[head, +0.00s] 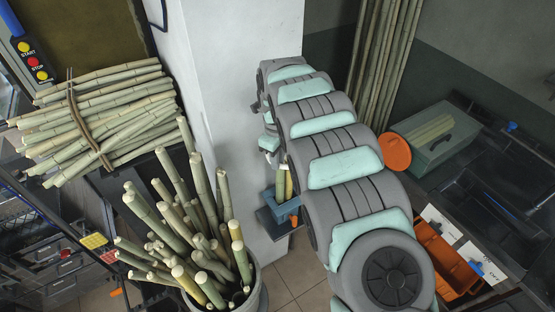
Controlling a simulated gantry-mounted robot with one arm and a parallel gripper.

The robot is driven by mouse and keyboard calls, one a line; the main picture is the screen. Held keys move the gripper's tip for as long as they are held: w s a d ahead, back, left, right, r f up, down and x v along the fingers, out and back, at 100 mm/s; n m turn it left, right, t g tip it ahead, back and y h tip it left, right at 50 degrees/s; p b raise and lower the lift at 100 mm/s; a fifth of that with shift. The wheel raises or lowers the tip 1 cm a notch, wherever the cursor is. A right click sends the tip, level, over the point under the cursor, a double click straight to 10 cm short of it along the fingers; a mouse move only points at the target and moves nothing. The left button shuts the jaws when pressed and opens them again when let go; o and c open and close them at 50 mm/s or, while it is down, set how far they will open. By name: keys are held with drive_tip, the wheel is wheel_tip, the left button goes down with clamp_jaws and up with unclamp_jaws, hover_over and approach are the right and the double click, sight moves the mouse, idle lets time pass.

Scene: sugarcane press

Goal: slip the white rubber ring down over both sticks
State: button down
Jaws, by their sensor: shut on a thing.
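Two short sticks (285,183) stand upright, close together, in a blue holder (283,209) beside the white pillar. My arm hides part of the holder's right side. My gripper (272,158) is small and partly hidden behind my arm, just above and slightly left of the stick tops. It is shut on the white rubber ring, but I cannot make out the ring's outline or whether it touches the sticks.
A bucket (253,297) full of cut canes stands at the lower left of the holder. A tied cane bundle (100,120) lies at the left. An orange disc (394,151), a green case (432,140) and an orange bin (440,262) are at the right.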

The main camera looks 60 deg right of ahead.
drive_tip(key=shift+f+b, duration=0.75)
drive_tip(key=shift+f, duration=0.15)
drive_tip(key=shift+f+b, duration=1)
drive_tip(key=shift+f, duration=1.25)
drive_tip(key=shift+w, duration=0.15)
drive_tip(key=shift+b, duration=0.3)
drive_tip(key=c, duration=0.9)
unclamp_jaws()
drive_tip(key=shift+d+r+p, duration=0.1)
drive_tip(key=shift+r+p, duration=0.4)
drive_tip(key=shift+r, duration=0.8)
wheel_tip(320, 180, up, 6)
drive_tip(key=p, duration=0.6)
drive_tip(key=shift+r+p, duration=0.2)
drive_tip(key=shift+p, duration=0.2)
